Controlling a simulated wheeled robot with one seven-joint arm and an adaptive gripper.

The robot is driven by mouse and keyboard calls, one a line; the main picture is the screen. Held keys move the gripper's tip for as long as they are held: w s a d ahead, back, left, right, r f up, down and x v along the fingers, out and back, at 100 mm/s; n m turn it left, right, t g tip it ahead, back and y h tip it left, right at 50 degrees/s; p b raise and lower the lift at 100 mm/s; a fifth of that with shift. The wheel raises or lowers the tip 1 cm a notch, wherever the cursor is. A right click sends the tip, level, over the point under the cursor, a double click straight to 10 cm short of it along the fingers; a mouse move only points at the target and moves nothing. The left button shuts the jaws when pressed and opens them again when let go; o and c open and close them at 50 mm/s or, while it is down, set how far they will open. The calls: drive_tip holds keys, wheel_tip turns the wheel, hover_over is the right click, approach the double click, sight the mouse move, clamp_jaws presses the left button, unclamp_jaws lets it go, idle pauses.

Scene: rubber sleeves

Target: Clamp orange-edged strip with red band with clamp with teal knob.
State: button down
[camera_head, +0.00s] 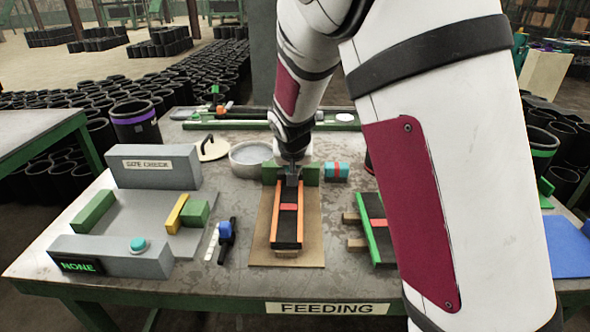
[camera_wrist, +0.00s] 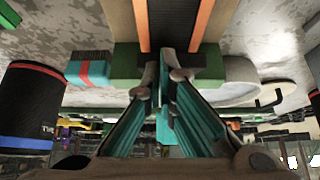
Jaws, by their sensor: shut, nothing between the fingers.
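The orange-edged strip (camera_head: 288,228) is dark, with a red band across its middle, and lies lengthwise on a brown board. Its dark surface and orange edges also show at the top of the wrist view (camera_wrist: 168,22). My gripper (camera_head: 290,178) is at the strip's far end, by the green blocks; in the wrist view its shut, empty fingertips (camera_wrist: 163,80) are in front of green. Whether they touch anything I cannot tell. A black clamp-like tool with a blue knob (camera_head: 225,230) lies left of the board. I cannot clearly identify a clamp with a teal knob.
A teal block with a red band (camera_head: 337,171) sits right of the green block (camera_head: 310,173). A green-edged strip (camera_head: 376,228) lies to the right, partly behind my arm. A grey fixture with a teal button (camera_head: 138,244) reads NONE. A round dish (camera_head: 250,154) stands behind.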

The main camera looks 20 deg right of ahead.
drive_tip(key=shift+s+a+f+b, duration=0.1)
drive_tip(key=shift+s+f+b, duration=0.1)
drive_tip(key=shift+f, duration=0.35)
drive_tip(key=shift+s+f+b, duration=0.1)
drive_tip(key=shift+f+b, duration=0.05)
drive_tip(key=shift+f, duration=0.4)
drive_tip(key=v, duration=1.2)
drive_tip(key=shift+s+f, duration=0.1)
drive_tip(key=s+r+n+p, duration=0.1)
drive_tip(key=s+r+p, duration=0.2)
drive_tip(key=s, duration=0.9)
drive_tip(key=s+d+r+n+g+y+p, duration=0.1)
drive_tip(key=s+r+p, duration=0.3)
drive_tip(key=s+r, duration=0.3)
drive_tip(key=s+d+r+n+g+y+p, duration=0.1)
drive_tip(key=s+r+p, duration=0.3)
drive_tip(key=s, duration=1.3)
drive_tip(key=shift+s+d+r+n, duration=0.25)
drive_tip(key=shift+r+n, duration=0.05)
drive_tip(key=shift+r, duration=0.5)
